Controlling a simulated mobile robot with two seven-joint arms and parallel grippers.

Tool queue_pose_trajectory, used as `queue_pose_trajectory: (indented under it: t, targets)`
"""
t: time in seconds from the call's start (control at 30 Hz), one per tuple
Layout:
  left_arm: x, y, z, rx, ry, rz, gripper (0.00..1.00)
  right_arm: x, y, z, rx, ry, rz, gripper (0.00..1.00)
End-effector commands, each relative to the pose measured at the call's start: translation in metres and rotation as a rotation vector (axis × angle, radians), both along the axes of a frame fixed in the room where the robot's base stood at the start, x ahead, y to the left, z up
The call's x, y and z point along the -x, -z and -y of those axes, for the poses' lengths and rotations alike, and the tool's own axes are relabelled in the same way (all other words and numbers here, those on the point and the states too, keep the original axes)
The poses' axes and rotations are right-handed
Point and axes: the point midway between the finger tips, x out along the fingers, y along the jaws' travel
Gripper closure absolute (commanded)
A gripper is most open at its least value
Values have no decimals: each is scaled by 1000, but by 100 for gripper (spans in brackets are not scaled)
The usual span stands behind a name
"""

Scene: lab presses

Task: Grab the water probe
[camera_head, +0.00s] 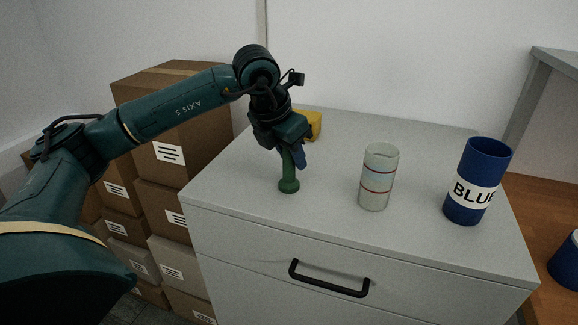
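A green upright piece with a slim stem and a round wider foot (289,184) stands on the light grey cabinet top; it may be the water probe, but no label shows. My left gripper (292,152) points down right over it, and the stem's upper end is hidden at the fingers. One dark finger shows just to the right of the stem. I cannot tell whether the fingers are closed on it. My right gripper is not in view.
A blue cup labelled BLUE (477,181) stands at the cabinet's right. A yellow object (313,125) is partly hidden behind my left gripper. The grey cabinet top (330,215) is clear in front. Stacked cardboard boxes (165,150) stand left of the cabinet. A black drawer handle (328,279) sticks out in front.

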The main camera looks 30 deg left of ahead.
Motion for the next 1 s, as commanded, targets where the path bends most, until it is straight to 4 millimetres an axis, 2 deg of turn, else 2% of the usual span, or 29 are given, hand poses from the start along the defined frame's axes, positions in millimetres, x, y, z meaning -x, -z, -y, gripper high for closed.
queue_pose_trajectory:
  t: [0.07,0.33,0.63,0.77,1.0]
  targets:
    - [0,0,0,0,0,0,77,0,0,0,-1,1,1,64]
    - [0,0,0,0,0,0,100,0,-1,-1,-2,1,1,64]
    - [0,-5,0,0,0,3,100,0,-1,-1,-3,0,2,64]
    - [-1,-24,0,1,0,6,100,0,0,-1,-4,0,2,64]
    - [-1,-73,1,2,1,5,100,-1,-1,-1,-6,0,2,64]
